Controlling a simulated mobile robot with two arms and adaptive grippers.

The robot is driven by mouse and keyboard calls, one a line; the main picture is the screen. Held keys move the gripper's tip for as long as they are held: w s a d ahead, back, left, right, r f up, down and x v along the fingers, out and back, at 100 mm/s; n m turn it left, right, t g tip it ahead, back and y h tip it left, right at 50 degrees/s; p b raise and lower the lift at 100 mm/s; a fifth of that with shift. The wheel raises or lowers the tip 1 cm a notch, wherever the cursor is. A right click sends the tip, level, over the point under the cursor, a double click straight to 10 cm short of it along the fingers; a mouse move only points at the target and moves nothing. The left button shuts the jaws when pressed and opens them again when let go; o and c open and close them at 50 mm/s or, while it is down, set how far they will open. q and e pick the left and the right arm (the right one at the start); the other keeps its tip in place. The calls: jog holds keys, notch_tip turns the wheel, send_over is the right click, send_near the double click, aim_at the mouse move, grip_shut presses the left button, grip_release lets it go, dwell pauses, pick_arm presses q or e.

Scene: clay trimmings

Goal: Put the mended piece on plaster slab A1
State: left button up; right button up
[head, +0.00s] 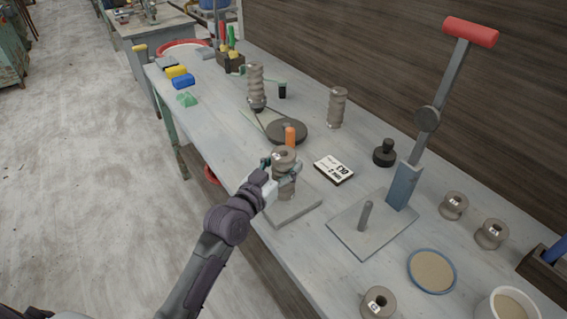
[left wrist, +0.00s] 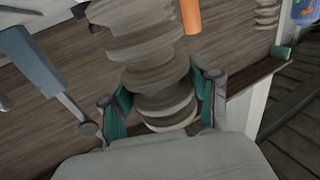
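A grey-brown ribbed clay piece (head: 285,188) stands upright over a pale square slab (head: 300,212) near the table's front edge. I cannot read a mark on this slab, and cannot tell whether the piece rests on it. My left gripper (head: 282,169) is around the piece's upper part. In the left wrist view the piece (left wrist: 155,60) sits between the two teal-padded fingers (left wrist: 165,105), which press against both its sides. A pale flat surface (left wrist: 165,160) fills the bottom of that view. My right gripper is not in view.
Behind the piece are an orange-handled tool (head: 290,135) and a dark round disc (head: 292,132). A lever press (head: 404,185) with a flat base stands right, beside a label card (head: 333,169). Ribbed stacks (head: 337,107) stand farther back; small spools (head: 453,205) lie right.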

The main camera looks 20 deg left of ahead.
pick_arm(q)
jog(key=o, duration=0.5)
jog(key=shift+c, duration=0.2)
jog(key=shift+r, duration=0.15)
jog(key=shift+s+a, duration=0.1)
jog(key=shift+s, duration=0.2)
jog(key=b+v, duration=0.1)
jog(key=v, duration=1)
jog(key=shift+s, duration=0.2)
